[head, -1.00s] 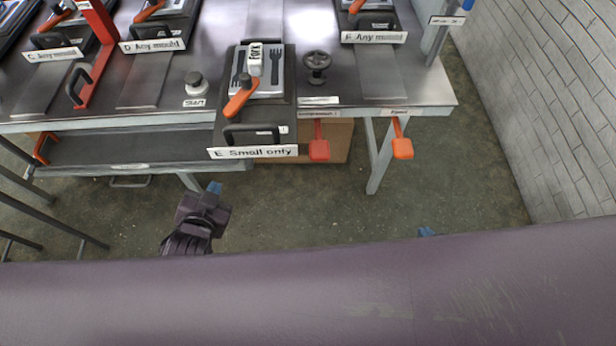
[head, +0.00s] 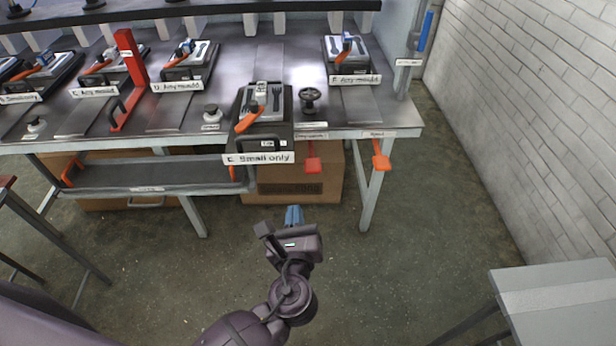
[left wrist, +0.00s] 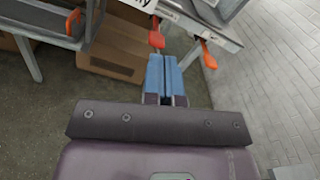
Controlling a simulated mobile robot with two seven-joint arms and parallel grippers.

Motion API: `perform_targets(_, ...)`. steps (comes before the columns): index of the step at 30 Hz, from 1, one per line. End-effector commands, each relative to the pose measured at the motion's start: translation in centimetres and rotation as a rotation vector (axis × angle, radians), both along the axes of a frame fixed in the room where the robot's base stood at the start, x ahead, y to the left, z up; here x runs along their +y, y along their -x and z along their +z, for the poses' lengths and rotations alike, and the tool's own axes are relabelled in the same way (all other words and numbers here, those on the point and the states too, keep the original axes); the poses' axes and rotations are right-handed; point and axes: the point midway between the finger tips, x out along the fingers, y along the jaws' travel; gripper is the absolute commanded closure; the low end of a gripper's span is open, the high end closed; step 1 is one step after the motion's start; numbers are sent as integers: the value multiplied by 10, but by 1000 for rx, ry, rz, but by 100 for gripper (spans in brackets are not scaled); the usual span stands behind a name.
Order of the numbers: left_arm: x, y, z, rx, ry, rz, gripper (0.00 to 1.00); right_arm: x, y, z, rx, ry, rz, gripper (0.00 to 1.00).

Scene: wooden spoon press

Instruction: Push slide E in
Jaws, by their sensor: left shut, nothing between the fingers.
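Slide E (head: 262,138) is a dark tray with a black front handle and a white "E Small only" label. In the head view it juts out past the front edge of the metal bench. A mould with fork shapes (head: 264,98) and an orange lever (head: 249,119) sit on it. My left gripper (head: 293,215), with blue fingers, is below and in front of slide E, apart from it. The fingers (left wrist: 165,78) are together and empty in the left wrist view, pointing toward the bench front. A label corner shows at the top there. My right gripper is out of view.
Two orange-red pedals or levers (head: 312,164) (head: 381,160) hang below the bench edge (head: 350,134) right of slide E. A cardboard box (head: 295,187) sits under the bench. A grey table (head: 555,290) stands at the lower right. The floor between is clear.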

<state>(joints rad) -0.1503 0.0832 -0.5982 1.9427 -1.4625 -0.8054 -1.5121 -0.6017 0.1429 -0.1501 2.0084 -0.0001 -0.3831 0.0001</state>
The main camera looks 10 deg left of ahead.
Motion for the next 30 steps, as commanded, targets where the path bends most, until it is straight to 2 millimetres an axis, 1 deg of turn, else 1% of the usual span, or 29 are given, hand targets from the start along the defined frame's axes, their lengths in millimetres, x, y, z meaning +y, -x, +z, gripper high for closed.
perform_targets(1, 3, 0, 2, 5, -79, 16, 100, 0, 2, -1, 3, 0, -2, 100)
perform_targets(3, 5, 1, 4, 18, -168, 30, 100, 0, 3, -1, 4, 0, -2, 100)
perform_targets(6, 7, 1, 3, 39, -235, 36, 100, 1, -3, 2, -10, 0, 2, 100)
perform_targets(9, 7, 0, 3, 47, -264, 37, 100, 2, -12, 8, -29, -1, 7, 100)
perform_targets(13, 9, -9, 3, 49, -270, 35, 100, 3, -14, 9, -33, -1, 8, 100)
perform_targets(17, 14, -27, 4, 48, -268, 36, 100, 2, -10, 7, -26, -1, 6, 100)
perform_targets(30, 35, -100, 3, 49, -267, 35, 100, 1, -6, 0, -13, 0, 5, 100)
